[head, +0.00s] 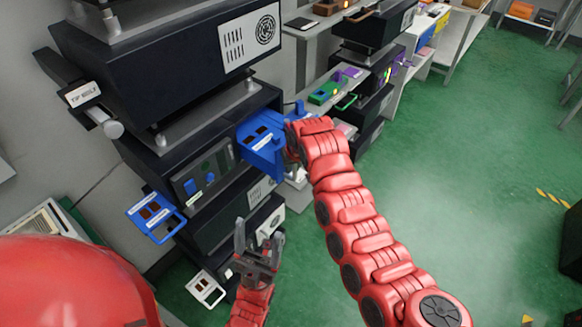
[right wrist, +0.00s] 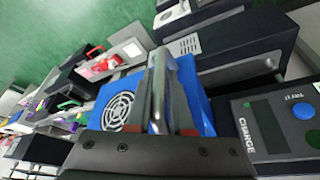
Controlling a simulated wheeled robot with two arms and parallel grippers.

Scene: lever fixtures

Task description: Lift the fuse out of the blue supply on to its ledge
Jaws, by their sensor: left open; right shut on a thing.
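A blue unit (head: 262,148) with dark slots and white labels sticks out of the right side of a black machine. In the right wrist view the blue body (right wrist: 207,112) shows around my right gripper (right wrist: 165,128), which is shut on a grey metal bar (right wrist: 158,75). I cannot tell whether this bar is the fuse or a handle. In the head view my right gripper (head: 293,142) is at the blue unit's right end, its fingers mostly hidden. My left gripper (head: 258,243) is open and empty, below the blue unit. A blue-framed plate (head: 170,235) juts out at lower left.
A dark panel (head: 203,180) with blue controls faces the front; it reads CHARGE in the right wrist view (right wrist: 285,125). A grey lever (head: 110,127) sticks out at upper left. Green and purple fixtures (head: 325,93) stand farther back.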

